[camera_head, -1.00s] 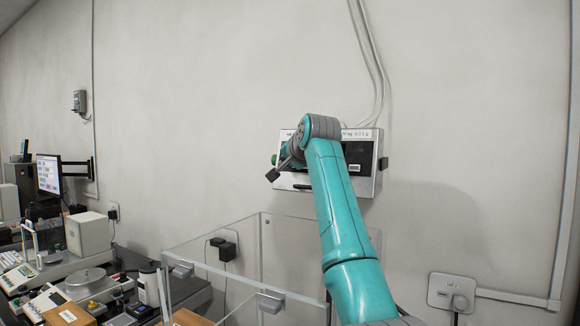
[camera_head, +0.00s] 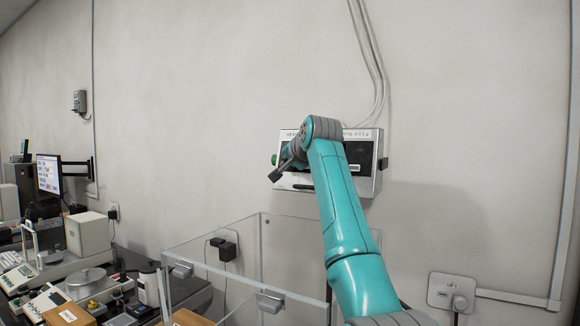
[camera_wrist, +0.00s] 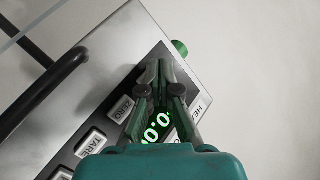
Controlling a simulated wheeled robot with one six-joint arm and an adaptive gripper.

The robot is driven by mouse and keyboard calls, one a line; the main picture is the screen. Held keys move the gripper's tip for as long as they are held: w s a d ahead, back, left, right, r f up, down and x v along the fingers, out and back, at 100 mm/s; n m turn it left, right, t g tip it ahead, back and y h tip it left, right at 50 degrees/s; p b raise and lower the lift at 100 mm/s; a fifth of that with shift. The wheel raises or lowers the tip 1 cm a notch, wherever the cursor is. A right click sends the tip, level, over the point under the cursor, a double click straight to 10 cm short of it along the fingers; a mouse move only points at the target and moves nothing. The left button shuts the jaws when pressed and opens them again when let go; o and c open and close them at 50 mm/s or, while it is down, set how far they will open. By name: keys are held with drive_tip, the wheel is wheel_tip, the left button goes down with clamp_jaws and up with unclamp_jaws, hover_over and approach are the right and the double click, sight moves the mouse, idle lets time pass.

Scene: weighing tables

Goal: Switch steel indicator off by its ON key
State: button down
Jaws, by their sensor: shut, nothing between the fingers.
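The steel indicator (camera_head: 368,186) is a box on the wall, partly hidden behind my arm in the head view. In the wrist view its steel face (camera_wrist: 128,45) is tilted, with a dark panel and a lit green display (camera_wrist: 158,126) showing digits like "0.0". A ZERO key (camera_wrist: 121,108) and a TARE key (camera_wrist: 91,142) show beside the display. Another key (camera_wrist: 61,173) is cut off at the bottom edge, its label unreadable. I cannot make out the ON key. My gripper (camera_wrist: 165,68) is shut and empty, in front of the panel; whether it touches cannot be told.
A green knob (camera_wrist: 180,47) sits on the indicator's side, close to the fingertips. Below are a clear-walled enclosure (camera_head: 205,275) and a crowded bench at left. Cables (camera_head: 372,60) run up the wall.

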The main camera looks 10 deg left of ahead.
drive_tip(key=shift+w, duration=0.15)
idle(0.6)
drive_tip(key=shift+s+a+r, duration=0.15)
drive_tip(key=shift+s, duration=0.55)
drive_tip(key=shift+s+a, duration=0.1)
drive_tip(key=shift+s+a+r, duration=0.2)
drive_tip(key=shift+s+a, duration=0.05)
drive_tip(key=shift+s, duration=0.5)
drive_tip(key=shift+s+a+r, duration=0.25)
drive_tip(key=shift+s, duration=0.45)
drive_tip(key=shift+s+a+r, duration=0.2)
drive_tip(key=shift+s+a, duration=0.05)
drive_tip(key=shift+s, duration=0.5)
